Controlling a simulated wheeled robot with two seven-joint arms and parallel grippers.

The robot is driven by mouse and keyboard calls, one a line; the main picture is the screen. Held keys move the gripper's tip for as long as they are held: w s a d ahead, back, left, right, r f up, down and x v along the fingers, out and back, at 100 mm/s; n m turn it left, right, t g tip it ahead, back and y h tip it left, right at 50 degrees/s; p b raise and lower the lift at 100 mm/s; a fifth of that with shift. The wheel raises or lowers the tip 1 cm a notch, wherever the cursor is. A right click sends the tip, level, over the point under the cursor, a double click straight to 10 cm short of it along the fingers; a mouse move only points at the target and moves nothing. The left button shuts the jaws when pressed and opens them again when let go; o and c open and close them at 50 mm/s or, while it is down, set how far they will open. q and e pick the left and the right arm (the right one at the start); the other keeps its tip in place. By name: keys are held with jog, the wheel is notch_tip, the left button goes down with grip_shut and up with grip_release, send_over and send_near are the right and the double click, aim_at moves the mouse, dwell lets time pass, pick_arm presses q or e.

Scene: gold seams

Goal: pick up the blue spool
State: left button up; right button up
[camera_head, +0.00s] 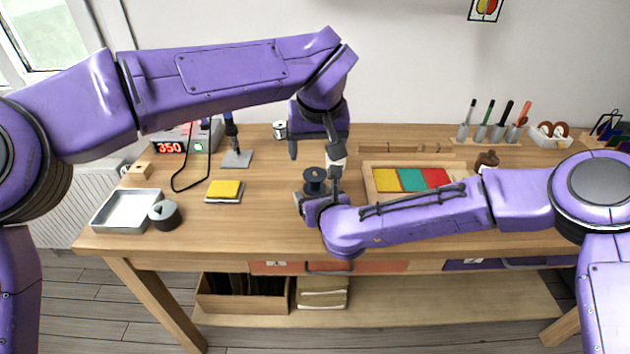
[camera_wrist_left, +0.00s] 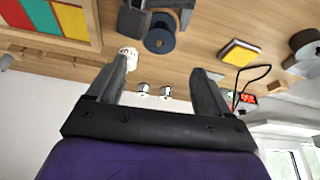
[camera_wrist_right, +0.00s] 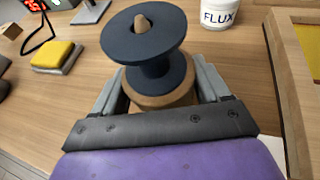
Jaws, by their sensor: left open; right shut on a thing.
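The blue spool (camera_head: 314,174) is dark blue, with a wide top flange and a wooden peg tip showing in its centre. In the right wrist view the spool (camera_wrist_right: 150,38) is upright above a round wooden base (camera_wrist_right: 160,97). I cannot tell whether the spool is raised. My left gripper (camera_head: 315,148) is open and empty, above and behind the spool. The left wrist view also shows the spool (camera_wrist_left: 160,36), beyond the left fingers.
A white flux jar (camera_wrist_right: 217,12) stands close behind the spool. A tray of coloured panels (camera_head: 367,183) lies to the right. A yellow pad (camera_head: 225,190), a metal tray (camera_head: 112,222) and a grey tape roll (camera_head: 164,215) are to the left. The table front below the spool is clear.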

aim_at(315, 173)
pick_arm(q)
jog(key=x, duration=0.5)
jog(key=shift+w+f, duration=0.1)
jog(key=x, duration=0.5)
jog(key=shift+f, duration=0.35)
jog(key=c, duration=1)
